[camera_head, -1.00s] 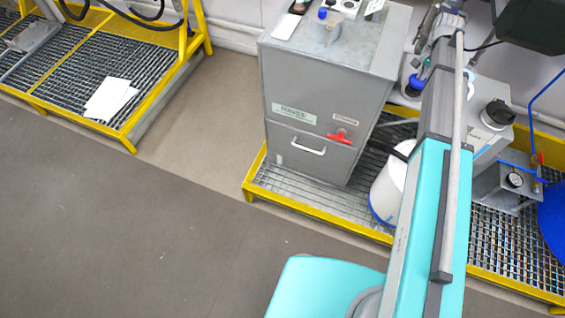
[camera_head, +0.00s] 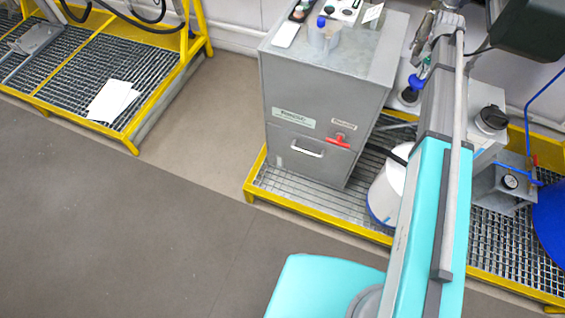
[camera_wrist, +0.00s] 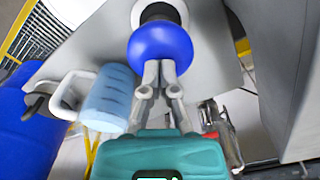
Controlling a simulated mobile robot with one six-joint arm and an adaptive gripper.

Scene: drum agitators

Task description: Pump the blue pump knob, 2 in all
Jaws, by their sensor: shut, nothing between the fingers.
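The blue pump knob (camera_wrist: 160,53) is a large round ball on a dark neck above a white collar, at the top middle of the wrist view. My gripper (camera_wrist: 160,66) is shut and empty. Its fingertips overlap the lower edge of the knob in that view; I cannot tell whether they touch it.
A translucent blue cup (camera_wrist: 108,98) and a blue drum (camera_wrist: 28,125) are left of my gripper in the wrist view. Open floor lies at front left.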

